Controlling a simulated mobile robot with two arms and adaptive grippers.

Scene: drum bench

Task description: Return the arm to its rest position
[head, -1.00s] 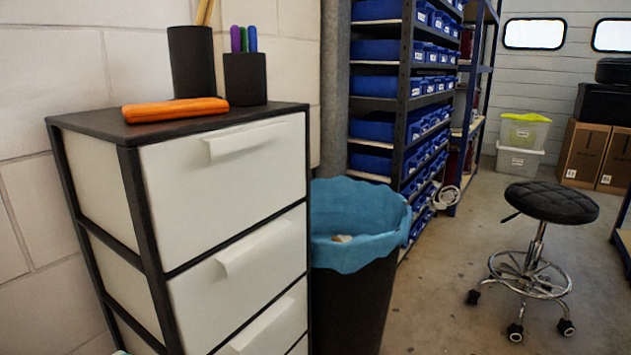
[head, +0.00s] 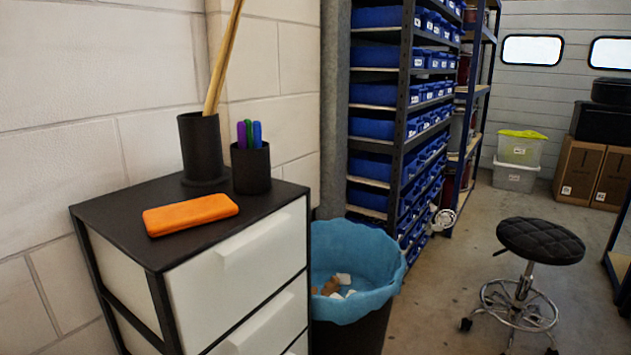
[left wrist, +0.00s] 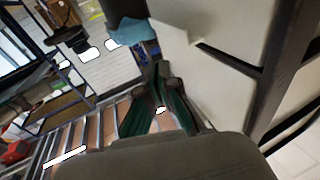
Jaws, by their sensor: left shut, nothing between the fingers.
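My left gripper (left wrist: 160,70) shows in the left wrist view with its dark green fingers converging at the tips. It is shut and empty. It is beside the pale drawer fronts (left wrist: 230,60) of the drawer unit, apart from them as far as I can tell. Neither of my grippers shows in the head view, and my right gripper is in no view.
The drawer unit (head: 135,262) bears an orange case (head: 190,214), a black cup (head: 202,150) with wooden sticks and a smaller black cup (head: 250,170) with pens. A blue-lined bin (head: 350,265) stands beside it. A stool (head: 540,242) is at right; floor between is clear.

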